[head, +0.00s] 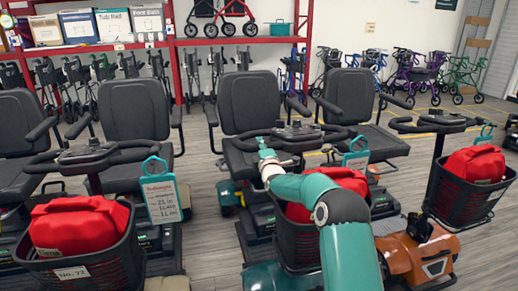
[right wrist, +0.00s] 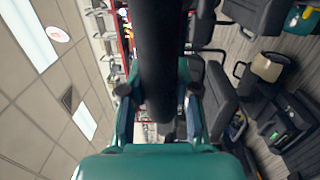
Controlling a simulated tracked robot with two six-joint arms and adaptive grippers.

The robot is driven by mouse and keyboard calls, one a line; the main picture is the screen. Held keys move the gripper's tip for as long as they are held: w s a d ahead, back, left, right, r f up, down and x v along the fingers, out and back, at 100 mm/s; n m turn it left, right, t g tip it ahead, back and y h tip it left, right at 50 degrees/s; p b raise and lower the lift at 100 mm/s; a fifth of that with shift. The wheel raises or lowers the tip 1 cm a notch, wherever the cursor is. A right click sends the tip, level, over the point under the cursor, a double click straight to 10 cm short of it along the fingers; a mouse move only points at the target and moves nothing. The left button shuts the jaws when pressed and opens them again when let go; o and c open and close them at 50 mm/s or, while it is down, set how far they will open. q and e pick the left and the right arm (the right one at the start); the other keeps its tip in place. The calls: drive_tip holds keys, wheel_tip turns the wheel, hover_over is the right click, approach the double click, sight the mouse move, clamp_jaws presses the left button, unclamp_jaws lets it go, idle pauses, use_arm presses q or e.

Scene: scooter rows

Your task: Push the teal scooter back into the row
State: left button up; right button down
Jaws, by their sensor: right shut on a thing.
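The teal scooter (head: 268,277) stands in the centre foreground, with its front body cut off by the bottom edge. Its black handlebar (head: 292,134) and front basket (head: 297,247) show around my arm, and a red bag or can lies in the basket. My right gripper (head: 264,151) is at the left part of this handlebar. In the right wrist view, my right gripper (right wrist: 160,112) has its fingers either side of a thick black bar (right wrist: 164,50), shut on it. My right arm hides part of the basket and the scooter's front. My left gripper is not in view.
An orange scooter (head: 428,252) stands close on the right. Another scooter's basket (head: 85,262) is at the lower left, with a tagged sign (head: 161,199) beside it. Black seats line up behind. Red shelving (head: 180,42) and walkers (head: 415,72) stand at the back.

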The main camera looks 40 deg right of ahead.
drive_tip(key=shift+w+a+f, duration=0.15)
drive_tip(key=shift+a+f, duration=0.15)
drive_tip(key=shift+f, duration=0.05)
drive_tip(key=c, duration=1)
unclamp_jaws()
drive_tip(key=shift+o, duration=0.9)
drive_tip(key=shift+d, duration=0.1)
drive_tip(key=shift+d+r, duration=0.1)
drive_tip(key=shift+r, duration=0.1)
drive_tip(key=shift+s, duration=0.2)
drive_tip(key=v, duration=1.2)
